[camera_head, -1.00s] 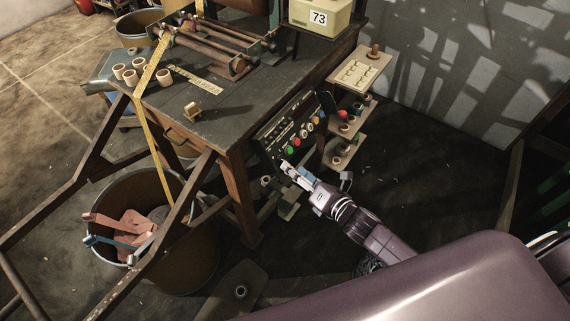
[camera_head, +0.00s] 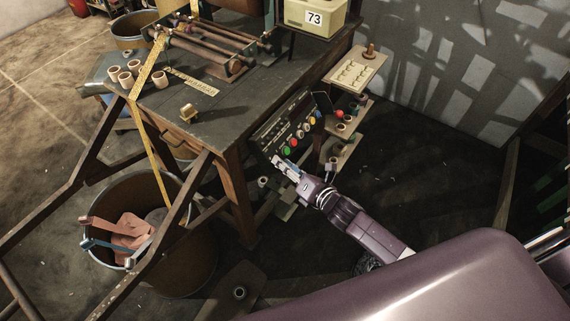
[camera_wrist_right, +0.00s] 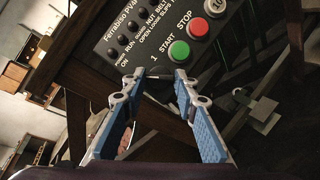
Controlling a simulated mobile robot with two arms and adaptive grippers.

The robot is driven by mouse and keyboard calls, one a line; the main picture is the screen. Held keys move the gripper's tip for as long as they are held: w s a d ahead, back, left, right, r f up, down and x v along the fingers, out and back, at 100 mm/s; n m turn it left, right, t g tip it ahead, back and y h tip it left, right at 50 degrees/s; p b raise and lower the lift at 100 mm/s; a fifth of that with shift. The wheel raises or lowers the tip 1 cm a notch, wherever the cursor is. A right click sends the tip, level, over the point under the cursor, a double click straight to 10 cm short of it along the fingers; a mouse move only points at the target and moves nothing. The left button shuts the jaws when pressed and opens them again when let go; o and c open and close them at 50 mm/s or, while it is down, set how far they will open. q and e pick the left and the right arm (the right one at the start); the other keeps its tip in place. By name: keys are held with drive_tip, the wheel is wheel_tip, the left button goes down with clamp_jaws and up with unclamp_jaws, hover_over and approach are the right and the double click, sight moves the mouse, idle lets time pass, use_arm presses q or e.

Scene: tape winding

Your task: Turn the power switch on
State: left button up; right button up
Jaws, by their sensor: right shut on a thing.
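The dark control panel (camera_head: 266,147) is on the side of the workbench. It carries a green START button (camera_wrist_right: 178,51), a red STOP button (camera_wrist_right: 198,27) and several coloured knobs. My right gripper (camera_head: 279,162) is at the lower edge of the panel, below the green button. In the right wrist view my right gripper (camera_wrist_right: 158,76) has its blue-padded fingers around a small dark part by the "1" mark. My left gripper is not in view.
The wooden workbench (camera_head: 215,125) stands over the panel, with rollers and yellow tape on top. Small shelves (camera_head: 358,72) with spools project at its right. A large bucket (camera_head: 190,262) stands at the left. The floor right of the shelves is clear.

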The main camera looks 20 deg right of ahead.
drive_tip(key=shift+c, duration=0.8)
drive_tip(key=m+g+h+p, duration=0.1)
drive_tip(key=m+p, duration=0.3)
drive_tip(key=m+g+p, duration=0.2)
drive_tip(key=m+p, duration=0.3)
drive_tip(key=r+m+g+h+p, duration=0.1)
drive_tip(key=m+p, duration=0.3)
drive_tip(key=p, duration=0.1)
drive_tip(key=shift+w+a+h, duration=0.1)
drive_tip(key=shift+w+h, duration=0.1)
drive_tip(key=shift+h, duration=0.1)
drive_tip(key=shift+m+p, duration=0.35)
drive_tip(key=shift+m, duration=0.05)
drive_tip(key=o, duration=1.2)
drive_tip(key=shift+c, duration=0.2)
